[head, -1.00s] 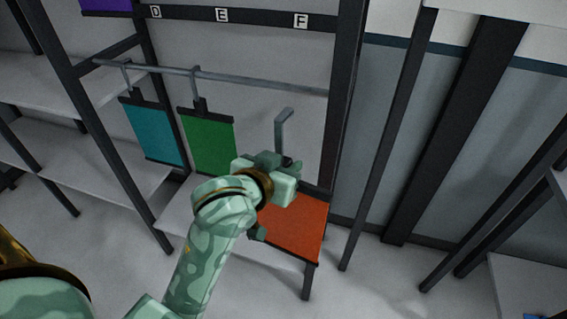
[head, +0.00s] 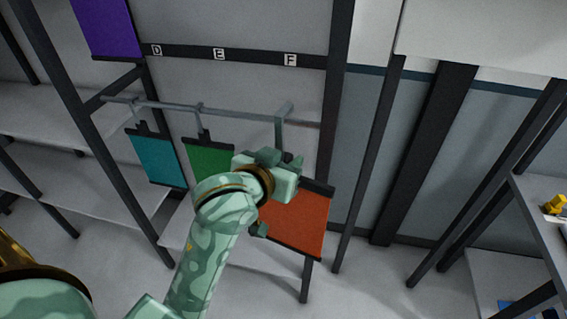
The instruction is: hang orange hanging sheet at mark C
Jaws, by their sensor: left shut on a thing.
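The orange hanging sheet (head: 297,222) has dark bars at top and bottom and a grey hook (head: 280,126). My left gripper (head: 283,168) is shut on it near the base of the hook, and the arm covers the sheet's left part. The hook's top overlaps the lower rail (head: 240,116) below mark F (head: 290,60); I cannot tell whether it touches the rail. Marks D (head: 156,50) and E (head: 219,54) are left of F on a dark board. Mark C is not in view. My right gripper is not in view.
A teal sheet (head: 156,158) and a green sheet (head: 208,160) hang from the lower rail under D and E. A purple sheet (head: 104,26) hangs higher at the upper left. Dark posts (head: 340,110) stand right of the rail, and a shelf with a yellow object (head: 555,204) is at far right.

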